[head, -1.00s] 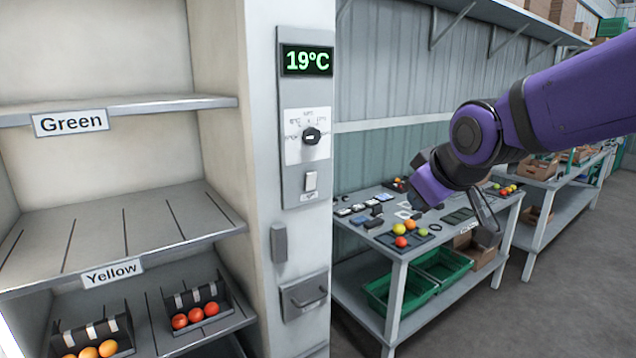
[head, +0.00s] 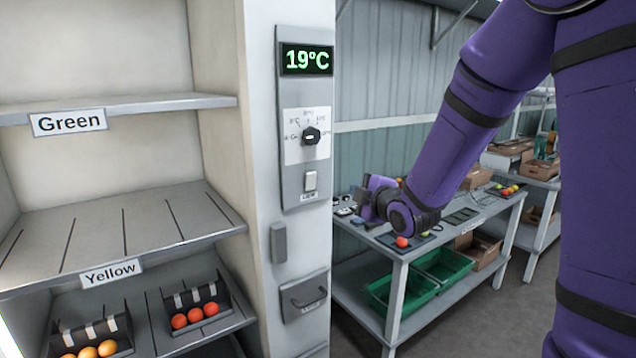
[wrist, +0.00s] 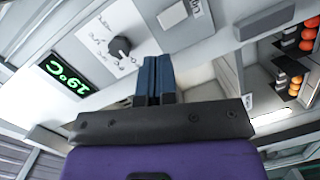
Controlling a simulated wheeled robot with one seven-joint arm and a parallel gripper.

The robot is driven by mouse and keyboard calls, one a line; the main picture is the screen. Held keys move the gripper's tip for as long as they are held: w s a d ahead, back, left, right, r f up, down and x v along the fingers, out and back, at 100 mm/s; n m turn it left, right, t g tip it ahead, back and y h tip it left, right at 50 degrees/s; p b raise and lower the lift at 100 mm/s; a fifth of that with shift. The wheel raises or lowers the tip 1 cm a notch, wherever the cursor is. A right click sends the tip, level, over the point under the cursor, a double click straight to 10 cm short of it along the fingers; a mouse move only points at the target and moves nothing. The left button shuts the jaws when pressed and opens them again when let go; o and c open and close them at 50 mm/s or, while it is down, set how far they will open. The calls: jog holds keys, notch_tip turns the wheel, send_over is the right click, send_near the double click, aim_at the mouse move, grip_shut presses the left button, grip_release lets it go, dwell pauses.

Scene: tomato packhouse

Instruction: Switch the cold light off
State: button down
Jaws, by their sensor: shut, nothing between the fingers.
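The light switch (head: 310,181) is a small white rocker on the cabinet's grey control panel (head: 291,205), below the dial (head: 311,136) and the green 19°C display (head: 306,60). I cannot tell which way the rocker is tipped. In the wrist view the switch (wrist: 172,16) lies just beyond the fingertips, with the dial (wrist: 120,46) to their left. My gripper (wrist: 154,60) is shut and empty, its blue-grey fingers pointing towards the panel and seemingly apart from it. In the head view my wrist is right of the cabinet, over the bench; the fingertips are hard to make out.
The cabinet's shelves (head: 120,105) are at left, with tomatoes in dark holders on the lower one. A handle (head: 303,291) sticks out below the panel. A bench (head: 400,252) with small items and green crates (head: 440,264) stands right of the cabinet.

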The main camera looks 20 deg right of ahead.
aim_at(313, 177)
jog(key=shift+w+a+f+n+t+y, duration=0.2)
jog(key=shift+w+f+n+t+y, duration=0.3)
jog(key=shift+f+n, duration=0.35)
jog(key=shift+w+a+f+n+t+y, duration=0.2)
jog(key=shift+a+f+n+t+y, duration=0.1)
jog(key=shift+f+n+y, duration=0.4)
jog(key=shift+w+a+f+n+t+y, duration=0.15)
jog(key=shift+w+f+n+t+y, duration=0.25)
jog(key=shift+f+n, duration=0.5)
jog(key=shift+r, duration=0.1)
jog(key=x, duration=1.4)
jog(key=shift+r, duration=0.1)
jog(key=shift+w+r+g, duration=0.1)
jog(key=shift+w+g, duration=0.05)
jog(key=shift+g, duration=0.25)
